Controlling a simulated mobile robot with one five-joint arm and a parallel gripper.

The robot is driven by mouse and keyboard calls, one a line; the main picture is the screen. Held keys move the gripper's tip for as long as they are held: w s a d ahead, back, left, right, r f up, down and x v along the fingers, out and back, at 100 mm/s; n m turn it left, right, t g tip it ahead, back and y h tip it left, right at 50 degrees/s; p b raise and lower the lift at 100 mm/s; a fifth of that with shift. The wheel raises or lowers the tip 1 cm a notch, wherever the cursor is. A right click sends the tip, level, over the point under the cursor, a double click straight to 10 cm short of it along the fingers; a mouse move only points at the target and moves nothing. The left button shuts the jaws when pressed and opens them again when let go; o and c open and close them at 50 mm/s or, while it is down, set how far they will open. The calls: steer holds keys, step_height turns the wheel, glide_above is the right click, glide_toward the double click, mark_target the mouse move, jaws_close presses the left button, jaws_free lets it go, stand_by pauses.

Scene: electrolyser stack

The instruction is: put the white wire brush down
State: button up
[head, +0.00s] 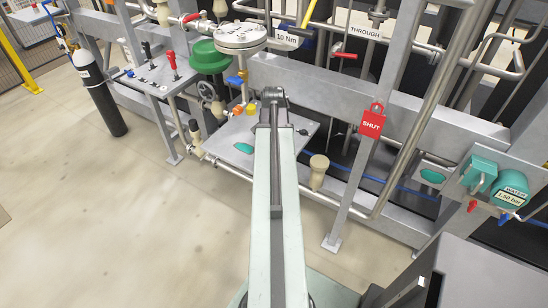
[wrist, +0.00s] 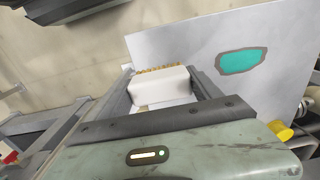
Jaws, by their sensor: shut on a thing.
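The white wire brush (wrist: 160,84) is a white block with a strip of golden bristles along its far edge. In the wrist view it sits between the two fingers of my gripper (wrist: 160,78), which is shut on it. In the head view my gripper (head: 273,96) is over a grey shelf plate (head: 290,124), and the brush is hidden behind it. The plate (wrist: 190,46) also shows in the wrist view, with a teal patch (wrist: 241,61) to the right of the brush. I cannot tell whether the brush touches the plate.
A yellow cap (head: 252,109) and orange fittings (head: 238,110) are close left of my gripper. A beige handled piece (head: 318,172) stands right of the plate. A red SHUT tag (head: 373,122) hangs on a slanted post. Pipes run behind.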

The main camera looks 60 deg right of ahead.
steer(key=shift+a+f+b, duration=0.1)
steer(key=shift+f+b, duration=0.7)
steer(key=shift+f, duration=0.8)
steer(key=o, duration=1.2)
steer(key=shift+r, duration=0.1)
step_height(320, 180, up, 13)
steer(key=p, duration=1.2)
steer(key=shift+f+p, duration=0.2)
steer(key=shift+p, duration=0.2)
steer(key=shift+f, duration=0.15)
